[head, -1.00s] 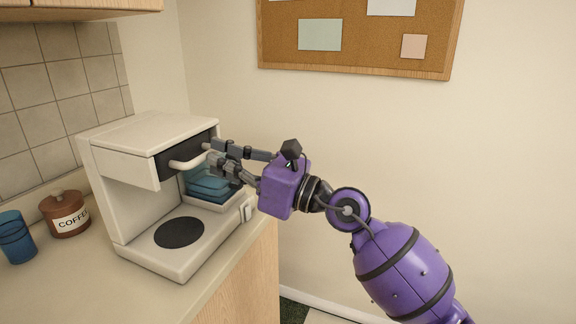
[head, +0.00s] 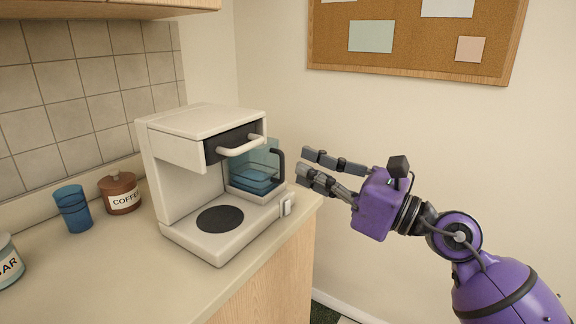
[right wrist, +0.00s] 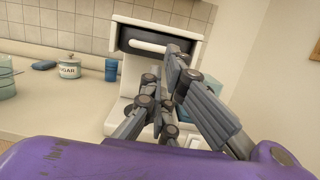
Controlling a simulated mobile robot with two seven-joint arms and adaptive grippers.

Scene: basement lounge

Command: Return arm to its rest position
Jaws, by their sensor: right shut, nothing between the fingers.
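My right arm (head: 500,285) is purple and comes in from the lower right of the head view. My right gripper (head: 306,166) is shut and empty, with its grey fingers pointing left. It hangs in the air to the right of the white coffee machine (head: 190,235), apart from its front handle (head: 242,146). The gripper (right wrist: 160,88) also shows in the right wrist view, in front of the machine (right wrist: 125,85) and hiding part of it. My left gripper is not in view.
A blue glass vessel with a dark handle (head: 278,158) sits at the machine's right side. A blue cup (head: 73,208), a coffee jar (head: 121,193) and a sugar jar (head: 8,264) stand left on the counter (head: 130,270). The space before the wall at right is free.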

